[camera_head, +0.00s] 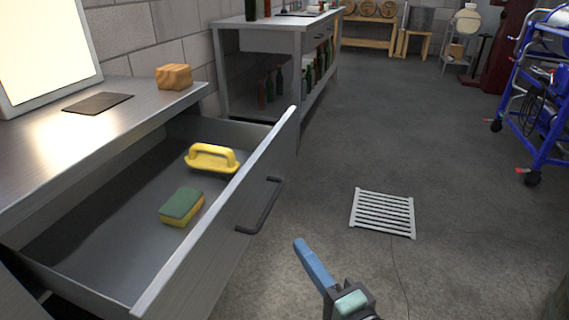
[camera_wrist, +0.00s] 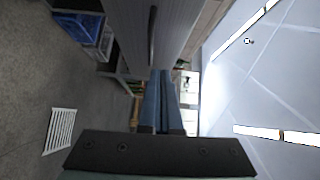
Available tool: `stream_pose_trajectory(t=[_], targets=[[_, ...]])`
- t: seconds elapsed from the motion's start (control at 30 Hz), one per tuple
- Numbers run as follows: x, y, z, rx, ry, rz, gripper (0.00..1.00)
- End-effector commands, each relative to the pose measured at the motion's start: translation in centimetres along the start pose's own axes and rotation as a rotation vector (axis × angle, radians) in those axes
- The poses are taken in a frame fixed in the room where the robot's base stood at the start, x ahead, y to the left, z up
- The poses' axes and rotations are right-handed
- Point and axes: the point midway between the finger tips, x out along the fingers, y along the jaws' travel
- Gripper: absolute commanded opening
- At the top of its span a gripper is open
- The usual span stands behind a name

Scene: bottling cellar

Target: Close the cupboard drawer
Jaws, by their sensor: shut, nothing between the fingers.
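The cupboard drawer (camera_head: 215,240) is pulled well open, with its grey metal front facing right. It holds a yellow-handled tool (camera_head: 212,157) and a green and yellow sponge (camera_head: 182,207). Its dark bar handle (camera_head: 262,206) is on the front; a dark bar handle (camera_wrist: 152,35) on a grey panel also shows at the top of the wrist view. My gripper (camera_head: 301,245) is right of and below the handle in the head view, apart from it. In the wrist view its two blue fingers (camera_wrist: 161,74) lie together, shut and empty.
The metal worktop (camera_head: 140,108) above the drawer carries a tan block (camera_head: 174,77) and a dark flat plate (camera_head: 98,103). A bench with bottles (camera_head: 262,70) stands behind. A floor grate (camera_head: 383,213) and a blue trolley (camera_head: 540,95) are at right. The floor between is clear.

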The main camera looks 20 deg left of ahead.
Motion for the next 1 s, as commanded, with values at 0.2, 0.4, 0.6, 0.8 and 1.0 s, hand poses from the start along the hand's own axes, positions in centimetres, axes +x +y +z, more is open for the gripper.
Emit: stream_pose_trajectory(t=[0.2, 0.4, 0.6, 0.8, 1.0], targets=[[0.7, 0.2, 0.4, 0.046, -0.018, -0.007, 0.0], [4.3, 0.2, 0.5, 0.04, -0.02, -0.009, 0.0], [8.7, 0.2, 0.5, 0.038, -0.018, -0.008, 0.0], [11.4, 0.1, 2.1, 0.039, -0.018, -0.008, 0.0], [12.5, -0.1, 3.1, 0.039, -0.014, -0.007, 0.0]])
